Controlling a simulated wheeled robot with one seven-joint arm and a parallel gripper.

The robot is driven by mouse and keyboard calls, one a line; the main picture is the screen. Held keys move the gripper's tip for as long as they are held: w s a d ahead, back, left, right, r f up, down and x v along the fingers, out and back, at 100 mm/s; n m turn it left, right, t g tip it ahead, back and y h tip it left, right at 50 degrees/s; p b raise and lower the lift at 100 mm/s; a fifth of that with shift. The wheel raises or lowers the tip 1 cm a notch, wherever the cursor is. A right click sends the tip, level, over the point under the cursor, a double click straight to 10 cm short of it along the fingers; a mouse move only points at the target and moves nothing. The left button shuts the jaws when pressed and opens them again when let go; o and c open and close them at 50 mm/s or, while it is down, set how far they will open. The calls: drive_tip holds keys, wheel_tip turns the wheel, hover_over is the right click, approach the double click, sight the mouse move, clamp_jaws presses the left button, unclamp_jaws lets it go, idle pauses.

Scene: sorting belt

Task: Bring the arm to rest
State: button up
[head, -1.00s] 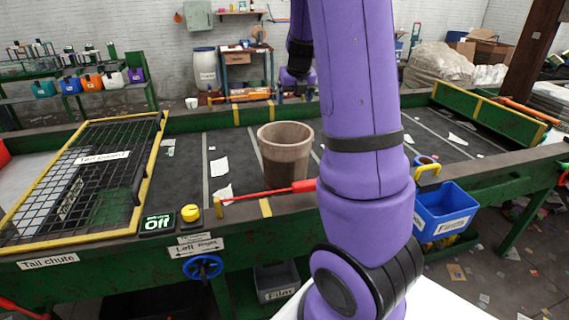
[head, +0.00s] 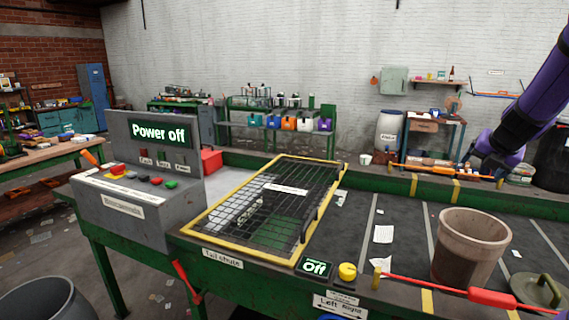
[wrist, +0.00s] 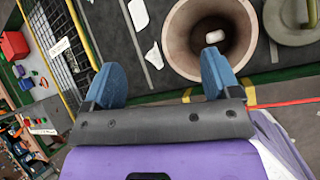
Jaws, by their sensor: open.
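My gripper (wrist: 160,80) shows in the wrist view with its two blue fingers spread apart and nothing between them. Its fingertips lie over the belt beside the brown bin, the right one overlapping the bin's rim in the picture. My purple arm (head: 530,95) reaches in from the right edge of the head view. The gripper itself cannot be made out there. The brown bin (head: 468,245) stands upright on the dark belt. In the wrist view the bin (wrist: 240,60) is seen from above with a small white object inside.
A console (head: 140,190) reads "Power off". A yellow-framed mesh guard (head: 190,232) lies over the tail chute. A yellow button (head: 347,271) sits beside an "Off" display (head: 315,267). A red lever (head: 490,297) runs along the front edge. A green lid (head: 538,290) lies right of the bin.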

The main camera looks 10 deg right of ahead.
drive_tip(key=s+a+r+m+t+h, duration=0.4)
drive_tip(key=a+r+m, duration=0.5)
drive_tip(key=r+m, duration=0.45)
drive_tip(key=s+a+f+m+g+y, duration=0.3)
drive_tip(key=s+a+m, duration=0.3)
drive_tip(key=s+a, duration=0.4)
drive_tip(key=s+a+f+m+g+y, duration=0.3)
drive_tip(key=s+a+f+m, duration=0.2)
drive_tip(key=s+a, duration=0.5)
drive_tip(key=shift+s+a+f+m, duration=0.2)
drive_tip(key=shift+s+a+m, duration=0.2)
drive_tip(key=shift+s+m, duration=0.65)
drive_tip(key=shift+w, duration=0.1)
drive_tip(key=shift+c, duration=0.5)
